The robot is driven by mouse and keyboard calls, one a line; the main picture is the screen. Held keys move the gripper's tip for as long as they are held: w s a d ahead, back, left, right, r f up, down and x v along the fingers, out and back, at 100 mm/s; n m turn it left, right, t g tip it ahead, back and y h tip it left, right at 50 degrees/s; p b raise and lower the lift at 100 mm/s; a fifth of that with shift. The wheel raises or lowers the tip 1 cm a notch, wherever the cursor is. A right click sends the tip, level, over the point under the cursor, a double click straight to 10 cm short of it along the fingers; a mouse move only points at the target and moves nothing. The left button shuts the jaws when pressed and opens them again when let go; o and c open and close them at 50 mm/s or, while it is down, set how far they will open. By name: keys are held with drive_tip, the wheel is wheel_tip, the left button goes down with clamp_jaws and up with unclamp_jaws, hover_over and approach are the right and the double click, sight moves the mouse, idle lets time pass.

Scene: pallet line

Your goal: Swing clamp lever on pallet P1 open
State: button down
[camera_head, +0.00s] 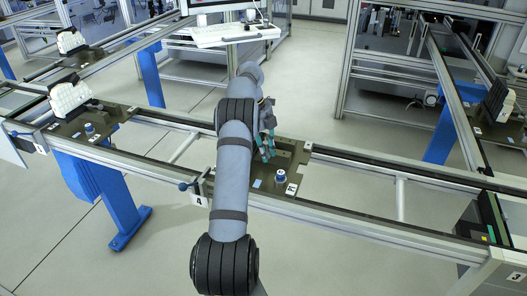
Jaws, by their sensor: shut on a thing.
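Pallet P1 (300,157) is a dark olive plate on the near conveyor, in the middle of the picture. A white label (291,188) and a blue-topped round part (280,177) are at its front right. My gripper (267,153) points down over the pallet's left part, with its teal fingers close together. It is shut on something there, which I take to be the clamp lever. The lever itself is hidden by the fingers and my arm, so its angle cannot be told.
Conveyor rails (400,180) run left and right of the pallet. A blue-knobbed handle (184,187) sticks out by the sign 4 (199,201) on the front rail. Another pallet (107,118) with a white part (68,97) stands at the left.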

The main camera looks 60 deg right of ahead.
drive_tip(key=shift+d, duration=0.1)
drive_tip(key=c, duration=1.6)
unclamp_jaws()
drive_tip(key=shift+c, duration=0.2)
drive_tip(key=shift+o, duration=0.4)
drive_tip(key=shift+r, duration=0.1)
wheel_tip(320, 180, up, 7)
drive_tip(key=a, duration=0.1)
drive_tip(key=shift+w, duration=0.45)
drive_tip(key=shift+a+r, duration=0.1)
drive_tip(key=shift+r, duration=0.05)
